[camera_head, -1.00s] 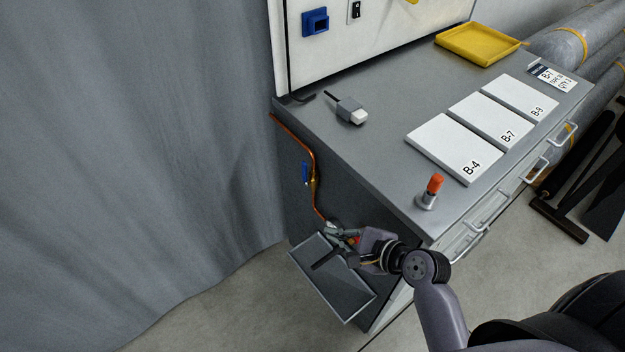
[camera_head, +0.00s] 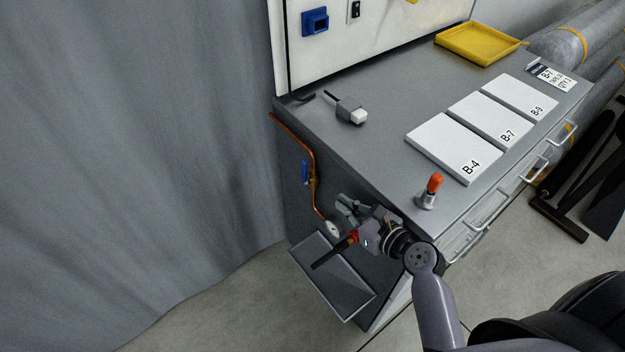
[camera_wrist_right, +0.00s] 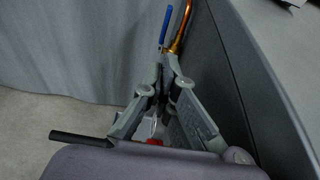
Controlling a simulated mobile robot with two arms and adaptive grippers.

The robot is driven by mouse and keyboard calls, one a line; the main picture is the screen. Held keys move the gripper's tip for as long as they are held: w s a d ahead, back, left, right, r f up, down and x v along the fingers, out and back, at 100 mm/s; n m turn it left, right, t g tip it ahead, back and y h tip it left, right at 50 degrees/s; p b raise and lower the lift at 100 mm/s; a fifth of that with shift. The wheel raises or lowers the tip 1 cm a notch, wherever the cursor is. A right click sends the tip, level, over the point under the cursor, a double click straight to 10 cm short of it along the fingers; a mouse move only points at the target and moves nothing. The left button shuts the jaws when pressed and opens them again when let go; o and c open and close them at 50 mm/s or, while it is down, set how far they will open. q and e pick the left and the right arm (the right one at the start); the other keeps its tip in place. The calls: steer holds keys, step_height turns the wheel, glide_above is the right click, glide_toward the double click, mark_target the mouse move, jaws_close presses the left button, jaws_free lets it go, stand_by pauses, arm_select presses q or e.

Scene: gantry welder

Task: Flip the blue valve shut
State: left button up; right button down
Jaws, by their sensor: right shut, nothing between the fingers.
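The blue valve handle (camera_head: 305,171) stands upright along a copper pipe (camera_head: 315,195) on the left side of the grey cabinet. A brass valve body (camera_head: 313,182) sits beside the handle. In the right wrist view the blue handle (camera_wrist_right: 166,27) shows beyond the fingertips, next to the copper pipe (camera_wrist_right: 183,28). My right gripper (camera_head: 343,203) is shut and empty, below and to the right of the handle, apart from it. In the right wrist view its fingers (camera_wrist_right: 160,75) meet at the tips. My left gripper is not in view.
A round gauge (camera_head: 333,229) sits at the pipe's lower end, close to my right gripper. A grey side tray (camera_head: 345,310) is below. The cabinet top (camera_head: 385,120) holds white plates, an orange-capped part (camera_head: 435,185) and a yellow tray (camera_head: 478,42). A grey curtain hangs left.

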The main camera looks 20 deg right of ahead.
mark_target(304, 171)
steer(key=r+x, duration=0.1)
steer(key=x, duration=1.2)
steer(key=shift+p, duration=0.45)
